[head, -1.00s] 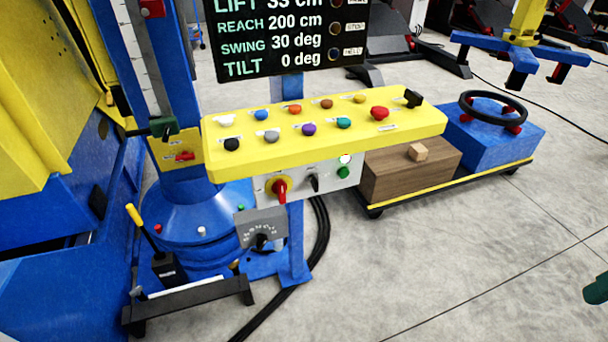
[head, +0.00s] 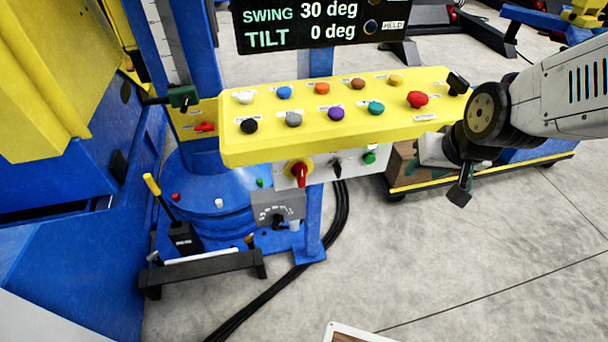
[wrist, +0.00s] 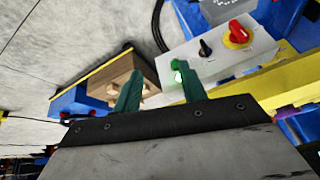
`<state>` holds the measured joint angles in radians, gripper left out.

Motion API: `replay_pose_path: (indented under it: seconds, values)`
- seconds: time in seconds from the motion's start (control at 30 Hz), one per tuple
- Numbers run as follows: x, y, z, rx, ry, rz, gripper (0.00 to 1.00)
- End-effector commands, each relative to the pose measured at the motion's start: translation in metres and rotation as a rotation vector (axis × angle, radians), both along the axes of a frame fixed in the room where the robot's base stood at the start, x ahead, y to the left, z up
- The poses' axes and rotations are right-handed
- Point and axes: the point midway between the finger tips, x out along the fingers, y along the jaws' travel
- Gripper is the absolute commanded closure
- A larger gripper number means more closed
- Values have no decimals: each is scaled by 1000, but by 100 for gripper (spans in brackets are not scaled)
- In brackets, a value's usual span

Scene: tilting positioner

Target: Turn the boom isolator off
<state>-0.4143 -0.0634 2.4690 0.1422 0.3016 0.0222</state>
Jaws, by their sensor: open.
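A red rotary switch handle on a yellow round plate (head: 300,172) is on the grey box under the yellow button panel; its handle points down. It also shows in the wrist view (wrist: 238,33), upper right. A second red handle (head: 204,127) sits on a yellow plate on the blue column. I cannot read which one is labelled boom isolator. My gripper (head: 460,193) is right of the grey box, mostly hidden behind my wrist. In the wrist view its green fingers (wrist: 157,74) are apart with nothing between them; the right finger overlaps the box near a lit green button (wrist: 177,76).
The yellow panel (head: 240,150) with several coloured buttons and a red knob (head: 418,99) overhangs the box. A small black knob (head: 336,166) sits beside the red switch. A dial box (head: 278,208) hangs below.

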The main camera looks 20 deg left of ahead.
Motion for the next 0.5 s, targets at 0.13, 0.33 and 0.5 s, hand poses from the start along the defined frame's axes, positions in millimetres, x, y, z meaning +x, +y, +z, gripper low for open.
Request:
replay_pose_path:
  seconds: [0.13,0.33,0.5]
  values:
    - [17,64,-59,28,-68,64,58]
    - [25,132,-125,73,-214,116,58]
    - [39,183,-156,169,-489,120,58]
